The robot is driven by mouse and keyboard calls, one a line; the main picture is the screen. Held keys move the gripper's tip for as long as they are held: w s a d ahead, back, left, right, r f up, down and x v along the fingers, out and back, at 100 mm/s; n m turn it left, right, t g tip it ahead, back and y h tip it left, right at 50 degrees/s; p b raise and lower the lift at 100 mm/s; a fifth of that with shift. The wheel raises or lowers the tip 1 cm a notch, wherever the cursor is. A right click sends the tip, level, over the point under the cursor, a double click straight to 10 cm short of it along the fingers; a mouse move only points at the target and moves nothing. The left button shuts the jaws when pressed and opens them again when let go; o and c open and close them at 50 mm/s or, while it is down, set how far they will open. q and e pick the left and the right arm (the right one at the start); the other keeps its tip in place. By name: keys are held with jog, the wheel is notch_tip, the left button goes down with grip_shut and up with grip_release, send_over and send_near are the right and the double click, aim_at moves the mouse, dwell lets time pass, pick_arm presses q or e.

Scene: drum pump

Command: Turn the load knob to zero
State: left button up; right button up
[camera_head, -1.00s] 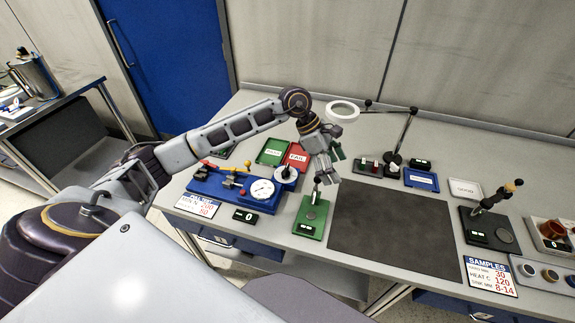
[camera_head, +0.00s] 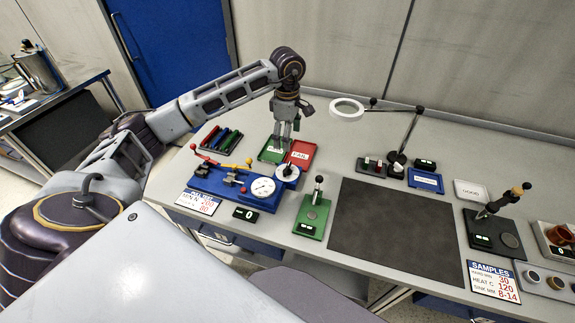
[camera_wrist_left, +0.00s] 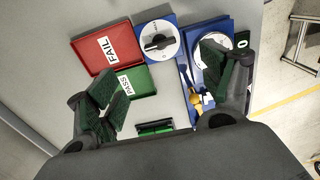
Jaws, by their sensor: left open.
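The load knob (camera_head: 288,172) is a white round dial at the right end of the blue tester (camera_head: 222,187). In the left wrist view the load knob (camera_wrist_left: 157,42) has a black bar grip across its white face. A white round gauge (camera_head: 262,187) sits beside it on the tester. My left gripper (camera_head: 285,138) points down behind the knob, above the green and red trays, apart from the knob. In the left wrist view its jaws (camera_wrist_left: 165,92) are spread wide with nothing between them. My right gripper is not in view.
The green PASS tray (camera_wrist_left: 140,83) and red FAIL tray (camera_wrist_left: 104,46) lie beside the knob. A green stand with a lever (camera_head: 312,215) is to its right, then a dark mat (camera_head: 395,228). A magnifier ring (camera_head: 347,109) rises behind.

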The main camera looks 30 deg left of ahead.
aim_at(287, 167)
pick_arm(q)
jog(key=shift+f, duration=0.2)
notch_tip(287, 167, down, 14)
jog(key=shift+r+p, duration=0.25)
jog(key=shift+p, duration=0.8)
jog(key=c, duration=1)
